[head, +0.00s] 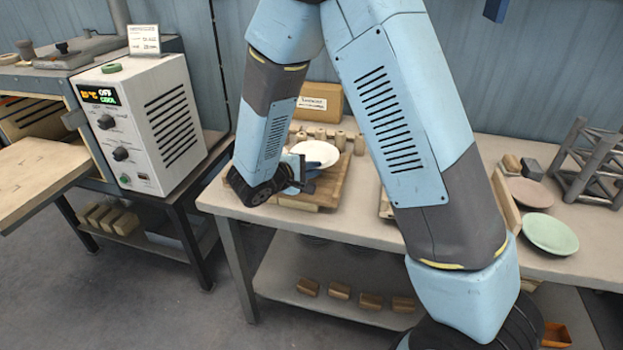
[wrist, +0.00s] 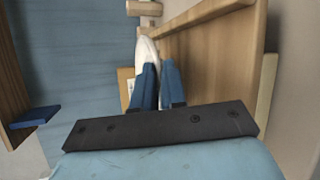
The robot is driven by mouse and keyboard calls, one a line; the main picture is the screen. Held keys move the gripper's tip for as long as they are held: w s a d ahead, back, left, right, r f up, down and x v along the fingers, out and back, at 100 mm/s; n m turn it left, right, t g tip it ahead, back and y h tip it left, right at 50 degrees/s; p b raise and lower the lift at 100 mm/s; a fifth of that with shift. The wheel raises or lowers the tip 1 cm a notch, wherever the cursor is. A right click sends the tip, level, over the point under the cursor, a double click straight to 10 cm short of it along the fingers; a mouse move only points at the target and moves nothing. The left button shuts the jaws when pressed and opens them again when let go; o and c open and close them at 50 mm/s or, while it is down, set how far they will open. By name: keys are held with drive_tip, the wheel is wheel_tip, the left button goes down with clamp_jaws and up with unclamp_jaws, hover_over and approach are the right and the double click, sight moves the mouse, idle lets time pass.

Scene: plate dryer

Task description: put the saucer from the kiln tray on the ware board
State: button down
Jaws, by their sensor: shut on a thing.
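A white saucer (head: 316,153) is in my gripper (head: 298,172), tilted and held over a brown wooden board or tray (head: 325,190) on the bench. I cannot tell whether this is the ware board or the kiln tray, nor whether the saucer touches it. In the wrist view the saucer (wrist: 146,50) shows edge-on as a narrow white shape at the blue fingertips of my gripper (wrist: 158,70). The brown wooden surface (wrist: 210,50) is beside the fingers there. My gripper is shut on the saucer's rim.
Several wooden pegs (head: 330,134) and a labelled box (head: 322,100) stand behind the board. A pink plate (head: 529,192), a green plate (head: 549,234) and a grey rack (head: 592,165) are at the right. A white control box (head: 145,125) stands left.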

drive_tip(key=shift+w+d+f, duration=0.15)
drive_tip(key=shift+w+f, duration=0.1)
drive_tip(key=shift+f, duration=1.55)
drive_tip(key=c, duration=1.5)
unclamp_jaws()
drive_tip(key=shift+o, duration=0.2)
drive_tip(key=v, duration=1.2)
